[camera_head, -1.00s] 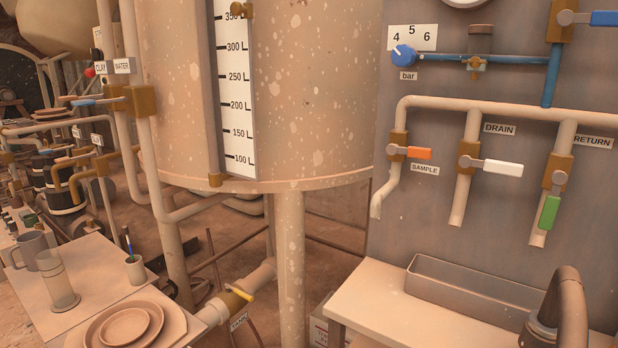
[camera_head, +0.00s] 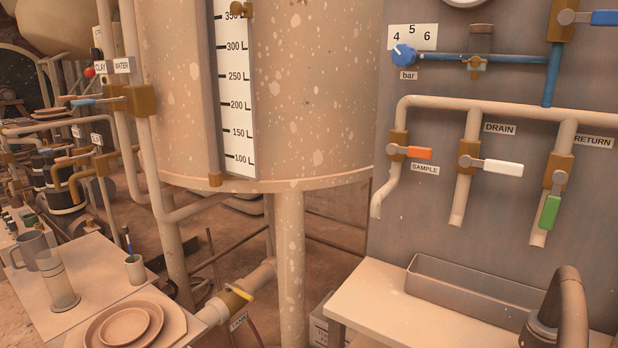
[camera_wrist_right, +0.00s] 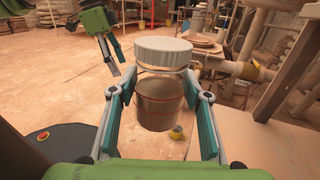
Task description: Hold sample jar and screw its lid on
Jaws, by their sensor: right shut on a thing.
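In the right wrist view, my right gripper (camera_wrist_right: 160,88) is shut on the sample jar (camera_wrist_right: 160,108), with one finger on each side of it. The jar is see-through and has brownish content. A white ribbed lid (camera_wrist_right: 163,52) is at the jar's mouth; I cannot tell whether it is screwed down or only resting there. My left gripper (camera_wrist_right: 110,58), green and grey, is at the upper left of this view, apart from the jar and lid. Its finger opening is too small to make out. Neither gripper, nor the jar, shows in the head view.
In the head view, a bench (camera_head: 400,312) with a grey tray (camera_head: 470,295) stands under the sample, drain and return outlets. A table at left bears plates (camera_head: 125,325), a glass cylinder (camera_head: 58,280) and a mug (camera_head: 33,248).

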